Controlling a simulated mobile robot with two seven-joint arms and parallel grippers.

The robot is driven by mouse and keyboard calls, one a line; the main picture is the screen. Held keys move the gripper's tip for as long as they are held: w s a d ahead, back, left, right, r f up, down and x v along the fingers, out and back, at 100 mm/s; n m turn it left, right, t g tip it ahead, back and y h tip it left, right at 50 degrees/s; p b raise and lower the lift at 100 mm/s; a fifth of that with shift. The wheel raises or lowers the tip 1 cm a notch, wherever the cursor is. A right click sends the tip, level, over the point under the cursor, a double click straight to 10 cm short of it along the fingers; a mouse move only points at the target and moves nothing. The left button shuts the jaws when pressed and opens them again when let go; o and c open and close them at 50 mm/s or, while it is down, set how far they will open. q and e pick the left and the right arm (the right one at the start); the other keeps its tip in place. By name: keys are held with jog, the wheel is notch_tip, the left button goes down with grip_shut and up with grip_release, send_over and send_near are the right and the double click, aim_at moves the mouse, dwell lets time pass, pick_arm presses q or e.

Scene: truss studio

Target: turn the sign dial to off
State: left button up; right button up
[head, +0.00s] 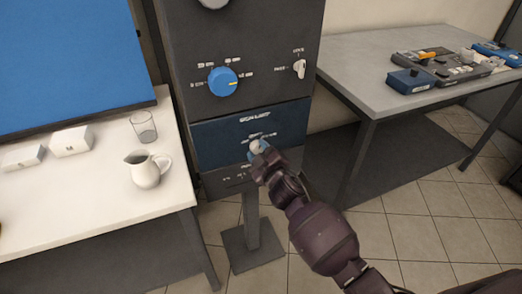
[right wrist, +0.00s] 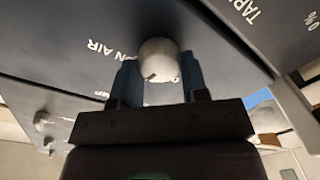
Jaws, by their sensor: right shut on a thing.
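The sign dial is a small white round knob (head: 256,146) on the blue lower panel (head: 215,145) of the dark control stand. In the right wrist view the knob (right wrist: 159,60) sits between the two blue fingers, with the words ON AIR printed beside it. A short dark mark shows on its near side. My right gripper (head: 260,151) reaches the panel from below right and is shut on the knob; it also shows in the right wrist view (right wrist: 158,75). The labels around the knob are partly hidden by the gripper in the head view. My left gripper is not in view.
Above are a large blue knob (head: 223,81) and a white switch (head: 299,68). A white table (head: 100,205) at left bears a jug (head: 146,170) and a glass (head: 143,127). A grey table (head: 350,62) at right bears devices. Tiled floor between is clear.

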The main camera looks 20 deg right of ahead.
jog(key=n, duration=0.3)
jog(key=shift+n+p, duration=0.3)
jog(key=shift+p, duration=0.1)
jog(key=n, duration=0.5)
jog(key=shift+a+f+h+p, duration=0.1)
jog(key=shift+h+p, duration=0.2)
jog(key=shift+p, duration=0.05)
jog(key=shift+n, duration=1.6)
jog(key=shift+f, duration=0.1)
jog(key=o, duration=0.9)
jog(key=shift+s, duration=0.1)
